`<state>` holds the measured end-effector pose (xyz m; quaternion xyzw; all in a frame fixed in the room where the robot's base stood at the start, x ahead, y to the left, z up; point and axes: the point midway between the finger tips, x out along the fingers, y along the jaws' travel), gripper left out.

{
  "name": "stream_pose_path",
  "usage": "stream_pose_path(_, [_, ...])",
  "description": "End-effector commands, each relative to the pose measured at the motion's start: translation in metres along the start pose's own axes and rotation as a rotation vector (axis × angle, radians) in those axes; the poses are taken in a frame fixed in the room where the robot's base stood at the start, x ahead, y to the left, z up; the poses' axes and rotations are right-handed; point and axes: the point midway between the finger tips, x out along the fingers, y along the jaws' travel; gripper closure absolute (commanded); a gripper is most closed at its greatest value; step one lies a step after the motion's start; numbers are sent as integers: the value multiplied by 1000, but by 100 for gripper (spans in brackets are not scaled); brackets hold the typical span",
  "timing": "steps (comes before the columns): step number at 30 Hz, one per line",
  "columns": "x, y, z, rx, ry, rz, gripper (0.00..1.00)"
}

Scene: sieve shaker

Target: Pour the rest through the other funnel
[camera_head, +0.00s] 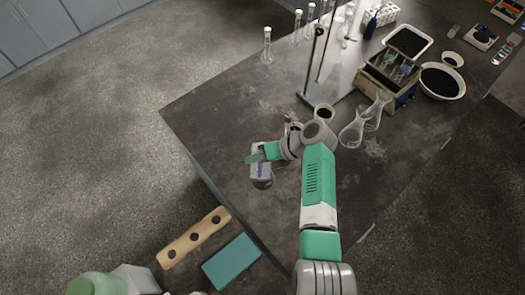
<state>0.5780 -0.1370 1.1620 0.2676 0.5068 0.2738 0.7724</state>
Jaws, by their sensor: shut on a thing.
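My gripper (259,160) is over the left front part of the dark bench, shut on a small vessel (263,183) that is mostly hidden by the gripper. Its contents and tilt cannot be made out. Two clear, cone-shaped glass vessels (351,132) stand to the right of my arm; I cannot tell whether either is a funnel. A round pot with dark content (325,112) stands behind my wrist. A metal stand (314,58) rises at the back, with glassware by it. No funnel can be picked out clearly at this size.
A wooden box-like device (388,83), a white tray with dark material (409,41) and a white bowl of dark grains (442,82) fill the back right. Slim glass cylinders (267,47) stand along the far left edge. A wooden block with holes (193,238) and teal mat (231,261) lie in front.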

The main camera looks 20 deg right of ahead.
Motion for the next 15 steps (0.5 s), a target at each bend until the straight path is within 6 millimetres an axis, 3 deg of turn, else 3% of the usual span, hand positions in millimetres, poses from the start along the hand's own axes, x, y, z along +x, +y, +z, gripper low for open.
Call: stream_pose_path(15, [0,-2,3,32,23,13,100])
